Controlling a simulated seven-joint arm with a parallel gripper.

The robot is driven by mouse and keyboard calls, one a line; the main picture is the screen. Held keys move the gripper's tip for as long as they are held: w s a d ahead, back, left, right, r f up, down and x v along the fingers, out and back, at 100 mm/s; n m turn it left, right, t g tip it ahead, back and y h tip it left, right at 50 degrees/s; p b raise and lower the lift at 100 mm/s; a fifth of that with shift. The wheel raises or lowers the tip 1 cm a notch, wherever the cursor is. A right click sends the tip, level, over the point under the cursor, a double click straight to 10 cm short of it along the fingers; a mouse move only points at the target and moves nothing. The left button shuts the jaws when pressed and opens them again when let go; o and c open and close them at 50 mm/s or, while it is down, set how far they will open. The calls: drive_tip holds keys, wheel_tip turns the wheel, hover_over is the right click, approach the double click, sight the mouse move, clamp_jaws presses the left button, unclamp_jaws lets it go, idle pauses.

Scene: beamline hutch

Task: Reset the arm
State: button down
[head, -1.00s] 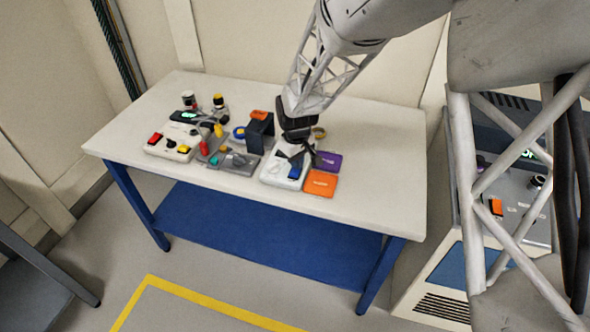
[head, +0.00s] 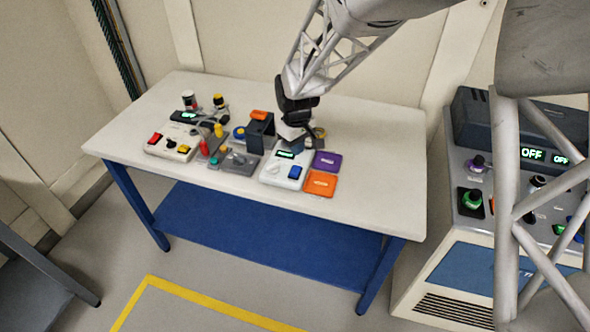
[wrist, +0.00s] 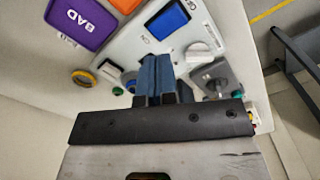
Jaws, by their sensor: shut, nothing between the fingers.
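My gripper (head: 298,143) is shut and empty. It hangs over the back edge of the white device (head: 270,181) on the table. In the wrist view its shut fingers (wrist: 156,68) point at the device and hide part of it. The device has a blue button (head: 295,172), a white knob (head: 273,168) and a small lit green display (head: 286,154). The blue button (wrist: 168,22) and white knob (wrist: 198,52) also show in the wrist view, clear of the fingers.
A purple pad (head: 326,161) and an orange pad (head: 320,184) lie right of the device. A dark holder (head: 260,133), a grey panel (head: 238,162) and a control box (head: 166,148) stand left. A console (head: 470,158) with OFF displays stands right. The table's front and right are clear.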

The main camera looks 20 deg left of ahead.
drive_tip(key=shift+r, duration=0.45)
idle(0.3)
drive_tip(key=s+d+r+m+t, duration=0.1)
drive_tip(key=s+d+r+m, duration=0.25)
drive_tip(key=d+r, duration=0.6)
drive_tip(key=s+d+r+m, duration=0.2)
drive_tip(key=s+d+r, duration=0.3)
drive_tip(key=d, duration=0.9)
drive_tip(key=s+d+r+m, duration=0.2)
drive_tip(key=s+d+m, duration=0.1)
drive_tip(key=s+d, duration=0.5)
drive_tip(key=s+d+r+m+t, duration=0.1)
drive_tip(key=s+d+r+m, duration=0.1)
drive_tip(key=s+d, duration=0.5)
drive_tip(key=s+m, duration=0.1)
drive_tip(key=s, duration=0.4)
drive_tip(key=shift+s+d+m+t, duration=0.25)
drive_tip(key=shift+d+m+t, duration=0.05)
drive_tip(key=shift+d+m, duration=0.05)
